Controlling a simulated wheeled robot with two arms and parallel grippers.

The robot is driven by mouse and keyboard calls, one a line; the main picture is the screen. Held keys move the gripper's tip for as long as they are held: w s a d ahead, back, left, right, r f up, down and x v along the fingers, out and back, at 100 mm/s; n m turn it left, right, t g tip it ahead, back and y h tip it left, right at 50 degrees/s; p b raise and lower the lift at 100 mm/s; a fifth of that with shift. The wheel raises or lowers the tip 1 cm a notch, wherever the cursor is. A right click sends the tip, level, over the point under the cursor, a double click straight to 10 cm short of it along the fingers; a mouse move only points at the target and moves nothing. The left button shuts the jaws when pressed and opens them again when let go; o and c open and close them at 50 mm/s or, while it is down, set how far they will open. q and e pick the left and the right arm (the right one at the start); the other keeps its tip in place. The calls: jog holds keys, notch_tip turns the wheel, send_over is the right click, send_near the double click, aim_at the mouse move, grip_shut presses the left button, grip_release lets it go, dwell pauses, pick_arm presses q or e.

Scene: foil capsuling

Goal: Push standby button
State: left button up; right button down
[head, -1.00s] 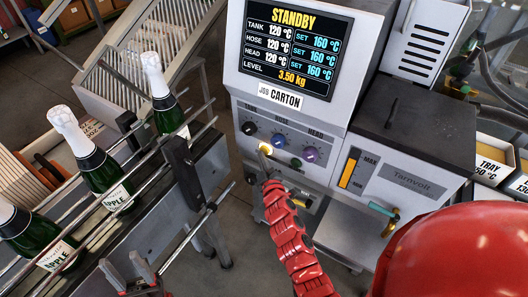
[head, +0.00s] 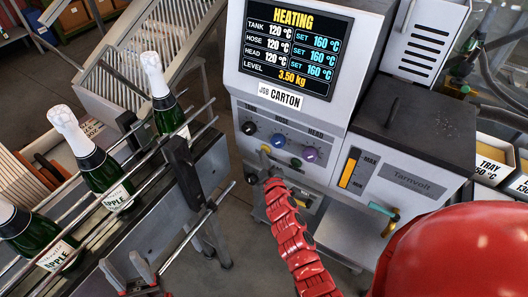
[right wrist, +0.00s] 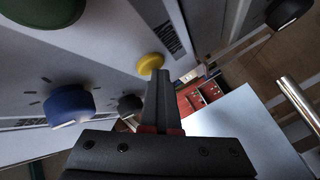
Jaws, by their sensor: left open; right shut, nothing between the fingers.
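The yellow button (right wrist: 149,65) sticks out of the grey machine panel in the right wrist view. In the head view the button is small and mostly hidden by my right gripper (head: 266,162). My right gripper's fingers (right wrist: 161,78) are shut and empty, their tips at the button's edge; I cannot tell whether they touch it. The machine's display (head: 292,48) reads HEATING, with tank, hose and head at 120 °C and set values of 160 °C. My left gripper (head: 128,272) is open and empty at the lower left of the head view.
Blue (head: 278,140), purple (head: 310,154) and green (head: 296,163) knobs sit close to the button. A level gauge (head: 349,168) is to their right. Green bottles (head: 102,170) stand between rails on the conveyor at left. A metal shelf (head: 335,225) is below the panel.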

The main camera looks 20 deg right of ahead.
dwell(0.3)
jog(key=shift+s+a, duration=0.3)
jog(key=shift+b, duration=0.3)
jog(key=s+a+b, duration=0.3)
jog(key=a, duration=0.1)
jog(key=shift+s+a, duration=0.3)
jog(key=shift+a, duration=0.1)
